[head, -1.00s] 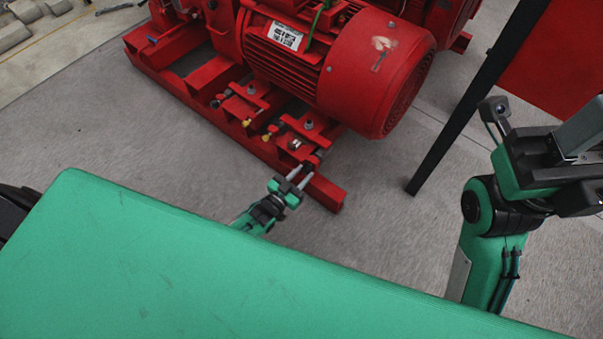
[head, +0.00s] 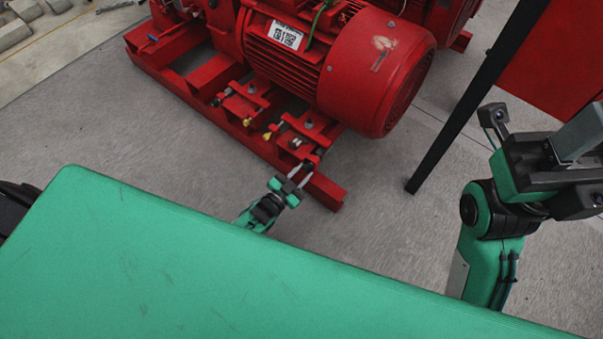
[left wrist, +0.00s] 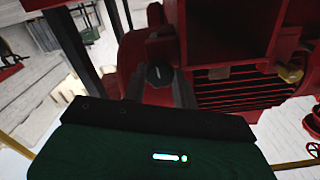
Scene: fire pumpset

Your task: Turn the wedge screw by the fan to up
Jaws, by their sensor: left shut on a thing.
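The wedge screw by the fan shows as a small dark head (left wrist: 158,75) between my left gripper's fingers in the left wrist view. In the head view the left gripper (head: 303,174) is at the near right end of the red base frame (head: 324,191), below the fan end of the motor (head: 372,80). Its fingers are shut on the wedge screw, which is mostly hidden by them in the head view. Which way the screw points is hard to tell. My right arm is at the right edge, away from the pump; its fingers are not clear.
Yellow-tipped screws (head: 268,135) stand along the base frame to the left of my gripper. A black post (head: 470,120) and a red panel (head: 558,60) stand on the right. The grey floor (head: 150,130) before the frame is clear.

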